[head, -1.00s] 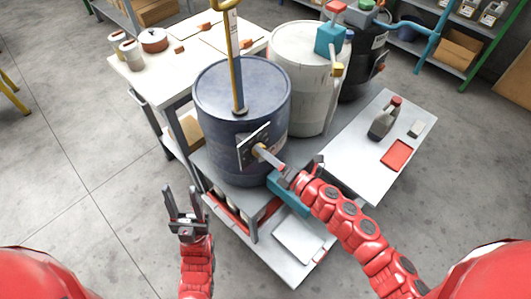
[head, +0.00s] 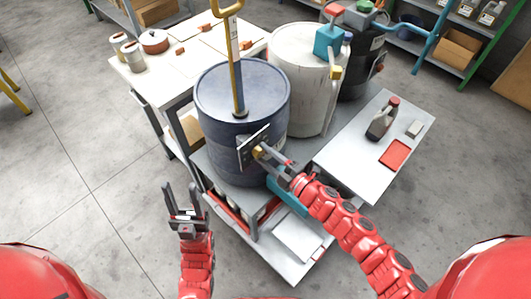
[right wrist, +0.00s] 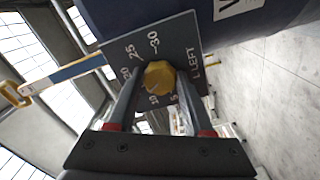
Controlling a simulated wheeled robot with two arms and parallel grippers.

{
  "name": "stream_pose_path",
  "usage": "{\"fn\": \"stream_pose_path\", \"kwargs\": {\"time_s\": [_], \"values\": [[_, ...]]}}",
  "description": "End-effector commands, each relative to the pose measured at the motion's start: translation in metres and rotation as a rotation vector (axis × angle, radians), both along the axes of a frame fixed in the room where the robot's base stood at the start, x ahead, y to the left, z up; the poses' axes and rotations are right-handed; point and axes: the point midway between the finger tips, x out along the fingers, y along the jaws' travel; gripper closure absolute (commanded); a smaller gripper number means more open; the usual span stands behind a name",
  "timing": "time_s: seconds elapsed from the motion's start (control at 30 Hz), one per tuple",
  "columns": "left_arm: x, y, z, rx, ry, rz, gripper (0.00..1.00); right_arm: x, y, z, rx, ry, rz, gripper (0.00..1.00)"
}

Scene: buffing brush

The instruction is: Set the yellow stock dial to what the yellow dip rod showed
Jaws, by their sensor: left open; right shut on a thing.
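The yellow stock dial (head: 259,152) is a faceted knob on a dark plate (head: 246,155) on the side of the blue drum (head: 215,105). In the right wrist view the knob (right wrist: 159,76) sits between my right fingers, and the plate (right wrist: 196,50) carries white numbers including 5, 20, 25 and 30. I cannot tell where the knob points. My right gripper (head: 264,156) is shut on the knob. The yellow dip rod (head: 236,65) stands upright in the drum top, with a pale marked section near its handle; its reading is too small to tell. My left gripper (head: 181,203) is open and empty.
A white drum (head: 297,70) and a black drum (head: 372,65) stand behind. A side shelf (head: 350,160) holds a dark bottle (head: 382,119) and a red tray (head: 396,154). A white table (head: 160,80) with several pots is at left. The floor around my left gripper is clear.

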Motion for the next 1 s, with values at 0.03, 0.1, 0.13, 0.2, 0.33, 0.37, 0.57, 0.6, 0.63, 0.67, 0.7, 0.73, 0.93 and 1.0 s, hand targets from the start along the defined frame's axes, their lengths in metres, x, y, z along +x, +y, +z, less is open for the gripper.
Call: {"fn": "stream_pose_path", "kwargs": {"time_s": [0.03,0.1,0.13,0.2,0.33,0.37,0.57,0.6,0.63,0.67,0.7,0.73,0.93,1.0], "values": [[0.0,0.0,0.003,0.0,0.0,0.0,0.5,0.0,-0.001,0.0,0.029,0.034,-0.003,1.0],[0.0,0.0,0.006,0.0,0.0,0.0,0.5,0.0,-0.001,0.0,0.076,0.081,-0.004,1.0],[0.0,0.0,0.007,0.0,0.0,0.0,0.5,0.0,-0.001,-0.001,0.095,0.102,-0.003,1.0],[0.0,0.0,0.009,0.0,0.0,0.0,0.5,0.0,-0.001,-0.001,0.142,0.149,-0.003,1.0],[0.0,0.0,0.013,0.0,0.0,0.0,0.5,0.0,-0.001,-0.001,0.23,0.235,-0.003,1.0],[0.0,0.0,0.014,0.0,0.0,0.0,0.5,-0.001,0.0,-0.001,0.249,0.256,-0.002,1.0],[0.0,0.0,0.02,0.0,0.0,0.0,0.5,-0.002,0.001,-0.002,0.385,0.388,0.0,1.0],[0.0,0.0,0.021,0.0,0.0,0.0,0.5,-0.002,0.001,-0.002,0.411,0.415,0.0,1.0],[0.0,0.0,0.022,0.0,0.0,0.0,0.5,-0.002,0.001,-0.002,0.432,0.436,0.0,1.0],[0.0,0.0,0.022,0.0,0.0,0.0,0.5,-0.002,0.001,-0.002,0.452,0.456,-0.001,1.0],[0.0,0.0,0.023,0.0,0.0,0.0,0.5,-0.002,0.001,-0.003,0.478,0.483,0.0,1.0],[0.0,0.0,0.024,0.0,0.0,0.0,0.5,-0.002,0.001,-0.003,0.498,0.503,-0.001,1.0],[0.0,0.0,0.027,0.0,0.0,0.0,0.5,-0.002,0.0,-0.004,0.631,0.638,-0.004,1.0],[0.0,0.0,0.028,0.0,0.0,0.0,0.5,-0.003,0.001,-0.005,0.678,0.686,-0.005,1.0]]}}
